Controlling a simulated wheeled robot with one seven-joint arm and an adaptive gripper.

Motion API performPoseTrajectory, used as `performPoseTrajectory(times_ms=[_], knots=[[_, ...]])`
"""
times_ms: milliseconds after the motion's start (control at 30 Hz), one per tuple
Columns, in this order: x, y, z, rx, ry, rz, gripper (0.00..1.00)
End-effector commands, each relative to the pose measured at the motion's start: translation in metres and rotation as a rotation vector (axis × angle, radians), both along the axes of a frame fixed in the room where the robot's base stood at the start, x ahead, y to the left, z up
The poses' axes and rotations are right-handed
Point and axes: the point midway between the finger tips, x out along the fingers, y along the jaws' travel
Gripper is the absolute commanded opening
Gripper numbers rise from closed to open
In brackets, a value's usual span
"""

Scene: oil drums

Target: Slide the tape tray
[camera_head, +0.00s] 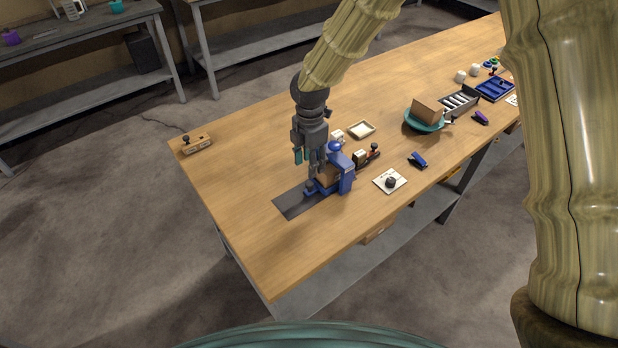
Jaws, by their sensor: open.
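A blue holder (346,178) with a brown piece (327,173) in it stands at the right end of a dark flat strip (290,204) near the front left of the table. It looks like the tape tray, though I cannot be sure. My gripper (306,172) points down at the left side of the blue holder. It is open, with one teal-tipped finger to the left and the other finger close against or just in front of the holder. Whether it touches the holder I cannot tell. My gripper hides part of the brown piece.
The wooden table (240,170) is clear at left and front. A wooden block (197,144) sits at far left.

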Motion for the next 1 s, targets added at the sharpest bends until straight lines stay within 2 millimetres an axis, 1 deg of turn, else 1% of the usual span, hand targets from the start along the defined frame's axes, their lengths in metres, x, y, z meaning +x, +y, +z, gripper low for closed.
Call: performPoseTrajectory(times_ms=[33,300,500,700,1000], knots=[[-0.001,0.001,-0.007,-0.001,0.003,0.001,0.44],[-0.001,0.002,-0.045,-0.001,0.002,0.003,0.44],[0.0,0.002,-0.066,-0.001,0.001,0.004,0.44],[0.0,0.003,-0.075,0.001,-0.001,0.004,0.44],[0.0,0.002,-0.077,0.001,-0.001,0.004,0.44]])
